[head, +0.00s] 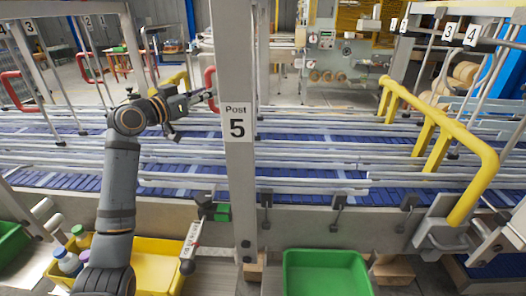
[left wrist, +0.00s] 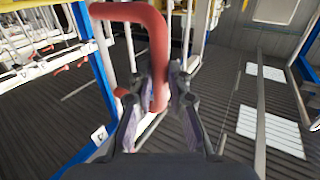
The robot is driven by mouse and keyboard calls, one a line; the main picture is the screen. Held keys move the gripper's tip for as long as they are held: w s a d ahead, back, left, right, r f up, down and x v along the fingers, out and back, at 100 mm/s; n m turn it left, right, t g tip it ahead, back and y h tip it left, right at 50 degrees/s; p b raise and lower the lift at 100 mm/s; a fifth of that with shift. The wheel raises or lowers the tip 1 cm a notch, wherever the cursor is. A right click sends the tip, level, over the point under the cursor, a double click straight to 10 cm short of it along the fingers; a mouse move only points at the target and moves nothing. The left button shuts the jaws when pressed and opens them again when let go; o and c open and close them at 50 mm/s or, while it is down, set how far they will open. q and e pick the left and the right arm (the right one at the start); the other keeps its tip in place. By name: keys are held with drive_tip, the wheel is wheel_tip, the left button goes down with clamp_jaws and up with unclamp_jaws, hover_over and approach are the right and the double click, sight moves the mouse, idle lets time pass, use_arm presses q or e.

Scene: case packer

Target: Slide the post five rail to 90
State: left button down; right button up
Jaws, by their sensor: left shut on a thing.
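The post marked "Post 5" (head: 237,140) stands upright in the middle of the head view. A red handle (head: 210,76) shows at its left side, partly hidden by the post. My left gripper (head: 207,97) is at this handle, left of the post. In the left wrist view, the curved red handle (left wrist: 158,45) comes down between the fingers, and my left gripper (left wrist: 160,92) is shut on it. A small white scale strip (head: 191,240) is low, left of the post, beside a green block (head: 222,212); its marks are too small to read. My right gripper is not in view.
Long grey guide rails (head: 310,175) run across the blue conveyor (head: 390,192) behind the post. A thick yellow bar (head: 470,150) stands at right. A yellow bin (head: 155,262) with bottles and a green bin (head: 325,262) are in front.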

use_arm(q)
drive_tip(key=shift+s+f, duration=0.1)
drive_tip(key=shift+s, duration=0.05)
idle(0.3)
drive_tip(key=shift+s, duration=0.85)
drive_tip(key=c, duration=1.2)
unclamp_jaws()
drive_tip(key=shift+o, duration=0.2)
drive_tip(key=shift+a+b, duration=0.1)
drive_tip(key=shift+b, duration=0.2)
drive_tip(key=b+v, duration=0.3)
drive_tip(key=v, duration=0.4)
drive_tip(key=shift+b, duration=0.35)
